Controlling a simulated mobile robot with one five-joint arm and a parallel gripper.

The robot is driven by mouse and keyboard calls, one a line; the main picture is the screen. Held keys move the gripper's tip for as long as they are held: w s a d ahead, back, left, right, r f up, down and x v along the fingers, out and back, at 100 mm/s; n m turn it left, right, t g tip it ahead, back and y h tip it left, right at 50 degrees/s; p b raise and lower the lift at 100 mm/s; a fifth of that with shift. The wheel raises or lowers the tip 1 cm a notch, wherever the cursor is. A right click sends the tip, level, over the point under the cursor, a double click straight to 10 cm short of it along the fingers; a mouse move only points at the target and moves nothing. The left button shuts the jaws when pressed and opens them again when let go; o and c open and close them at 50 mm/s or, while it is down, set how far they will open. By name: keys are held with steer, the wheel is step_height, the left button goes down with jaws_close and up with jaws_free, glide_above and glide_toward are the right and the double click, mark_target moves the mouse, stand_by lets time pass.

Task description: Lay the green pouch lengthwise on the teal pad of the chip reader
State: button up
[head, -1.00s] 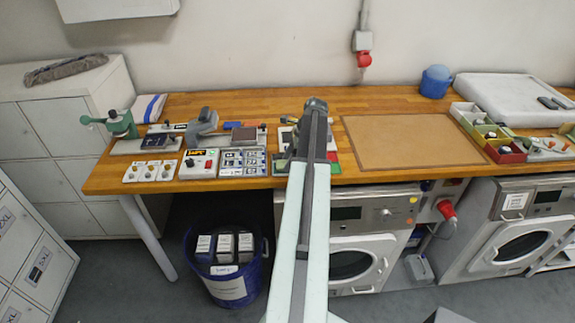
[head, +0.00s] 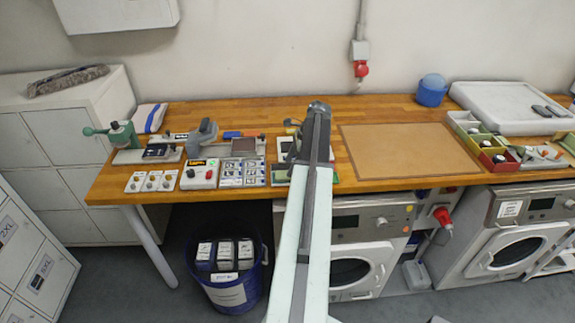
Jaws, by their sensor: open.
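My arm reaches from the bottom middle over the wooden worktop, and its dark end hides what lies under it. The jaws of my gripper do not show behind the arm. A white-based device (head: 284,146) sticks out on the left of the arm; most of it is covered, so I cannot tell whether it is the chip reader. A small green edge (head: 335,178) shows right of the arm at the worktop's front; I cannot tell whether it belongs to the pouch. No teal pad can be made out.
Right are a brown mat (head: 410,150), divided bins (head: 480,140) and a white tray (head: 510,105). A blue bucket (head: 228,293) stands below.

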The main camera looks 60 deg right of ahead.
steer(key=p+v, duration=0.6)
steer(key=v, duration=0.2)
steer(key=w+a+n+g, duration=0.1)
steer(key=w+a+n, duration=0.45)
steer(key=a, duration=0.45)
steer(key=w+a+f+n+g, duration=0.1)
steer(key=w+a+n, duration=0.3)
steer(key=w+a, duration=0.5)
steer(key=w+a+n+g, duration=0.1)
steer(key=w+a+n, duration=0.35)
steer(key=a, duration=0.75)
steer(key=a+n+h, duration=0.2)
steer(key=a+n, duration=1.2)
steer(key=a, duration=1.6)
steer(key=shift+a+f+n+g+h, duration=0.35)
steer(key=shift+n+g+h, duration=0.05)
